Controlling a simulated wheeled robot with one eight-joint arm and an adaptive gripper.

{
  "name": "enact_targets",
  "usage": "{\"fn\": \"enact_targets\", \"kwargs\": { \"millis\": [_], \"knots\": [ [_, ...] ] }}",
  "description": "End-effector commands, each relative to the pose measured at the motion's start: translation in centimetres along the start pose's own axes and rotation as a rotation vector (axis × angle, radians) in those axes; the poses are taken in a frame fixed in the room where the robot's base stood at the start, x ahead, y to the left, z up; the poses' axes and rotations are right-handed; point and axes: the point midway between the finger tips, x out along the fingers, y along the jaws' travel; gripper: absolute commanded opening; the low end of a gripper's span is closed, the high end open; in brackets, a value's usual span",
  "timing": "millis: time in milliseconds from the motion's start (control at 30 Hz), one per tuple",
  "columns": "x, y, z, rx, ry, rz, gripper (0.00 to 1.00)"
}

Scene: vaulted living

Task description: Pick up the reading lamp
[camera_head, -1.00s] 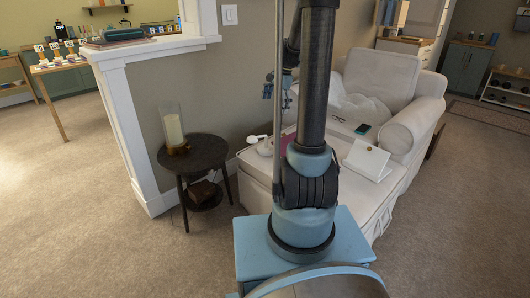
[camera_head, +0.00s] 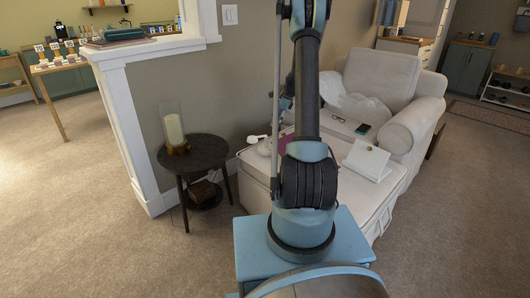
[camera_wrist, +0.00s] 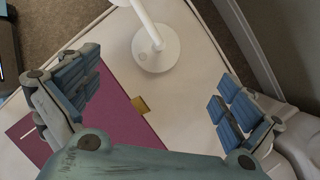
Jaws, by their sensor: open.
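The white reading lamp (camera_wrist: 157,47) stands on a white upholstered ottoman, with its round base and slim stem at the top middle of the wrist view. Its head lies beyond the frame's top edge. In the head view the lamp (camera_head: 258,139) is at the ottoman's left back corner, partly hidden by my arm. My gripper (camera_wrist: 158,78) is open and empty, its blue padded fingers spread wide left and right. The lamp base shows beyond and between the fingers, not held. In the head view my gripper is mostly hidden behind my arm.
A magenta folder or book (camera_wrist: 110,115) with a gold tab lies beside the lamp. A dark round side table (camera_head: 208,153) with a candle holder (camera_head: 174,132) stands left; a wall is behind.

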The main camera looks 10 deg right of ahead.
Motion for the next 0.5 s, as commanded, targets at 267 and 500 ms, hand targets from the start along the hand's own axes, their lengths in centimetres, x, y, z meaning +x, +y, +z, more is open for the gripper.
{"fn": "enact_targets", "kwargs": {
  "millis": [267, 500],
  "knots": [
    [3.7, -0.2, -0.1, 0.007, -0.001, 0.0, 1.0],
    [7.9, -0.2, -0.1, 0.006, -0.001, 0.0, 1.0]
  ]
}}
